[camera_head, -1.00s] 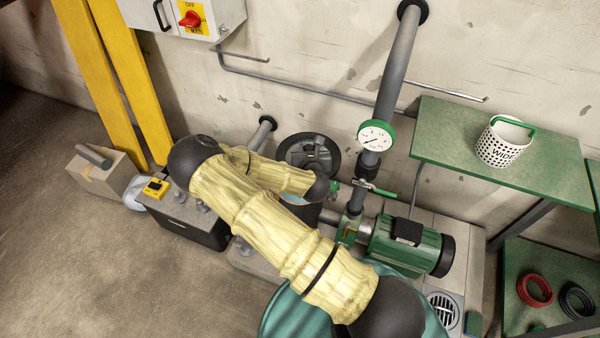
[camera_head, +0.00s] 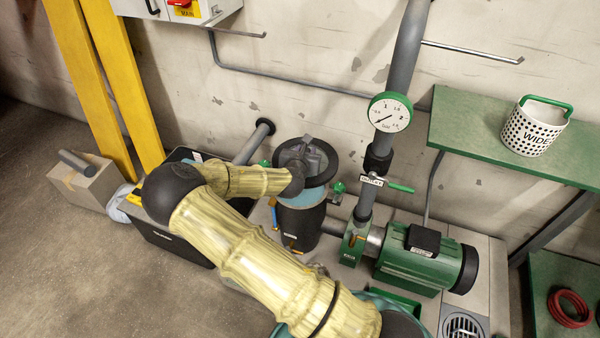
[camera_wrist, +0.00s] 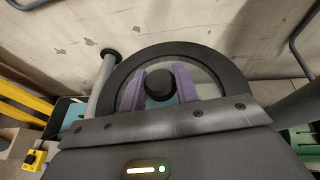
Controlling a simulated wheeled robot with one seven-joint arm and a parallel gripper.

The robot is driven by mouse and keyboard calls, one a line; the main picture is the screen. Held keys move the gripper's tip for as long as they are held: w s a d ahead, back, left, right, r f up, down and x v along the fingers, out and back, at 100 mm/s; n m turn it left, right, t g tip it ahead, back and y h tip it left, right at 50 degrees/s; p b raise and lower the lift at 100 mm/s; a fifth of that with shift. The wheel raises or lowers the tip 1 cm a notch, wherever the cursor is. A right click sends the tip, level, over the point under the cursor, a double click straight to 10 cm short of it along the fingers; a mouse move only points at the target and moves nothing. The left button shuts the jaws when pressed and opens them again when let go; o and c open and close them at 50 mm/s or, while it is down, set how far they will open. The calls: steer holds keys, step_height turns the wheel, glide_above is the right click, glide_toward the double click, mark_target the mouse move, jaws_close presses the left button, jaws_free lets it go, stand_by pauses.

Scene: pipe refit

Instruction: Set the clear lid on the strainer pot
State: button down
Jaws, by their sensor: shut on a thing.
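The clear lid (camera_head: 331,160), a see-through disc with a thick black rim, is up near the wall in the head view. My gripper (camera_head: 304,152) is shut on its dark knob. In the wrist view the purple fingers of my gripper (camera_wrist: 160,88) stand on both sides of the knob, with the lid's rim (camera_wrist: 180,50) around them. The strainer pot (camera_head: 302,222) is a dark upright cylinder with a bluish top, below the lid in the picture. The lid appears raised above the pot, apart from it.
A green pump (camera_head: 425,255) and a pipe with a gauge (camera_head: 390,111) stand right of the pot. A white perforated basket (camera_head: 532,128) sits on a green shelf (camera_head: 470,130). A black bin (camera_head: 180,240) is at the left. A pipe stub (camera_head: 255,142) leaves the wall.

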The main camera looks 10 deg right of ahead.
steer(key=shift+m+g+h, duration=0.4)
steer(key=shift+m+h, duration=0.3)
steer(key=f+b, duration=0.1)
steer(key=b, duration=0.1)
steer(key=w+f+b, duration=0.1)
steer(key=f+b, duration=0.1)
steer(key=a+f+b, duration=0.1)
steer(key=f+b, duration=0.1)
steer(key=b, duration=0.1)
steer(key=shift+w, duration=0.15)
steer(key=shift+w+a+f+b, duration=0.15)
steer(key=shift+f+b, duration=0.3)
steer(key=shift+b, duration=0.4)
steer(key=shift+r, duration=0.1)
step_height(320, 180, down, 6)
steer(key=b, duration=0.6)
steer(key=shift+r, duration=0.1)
steer(key=shift+p, duration=1.05)
steer(key=shift+f, duration=0.55)
steer(key=c, duration=1.3)
jaws_free()
steer(key=shift+c, duration=0.2)
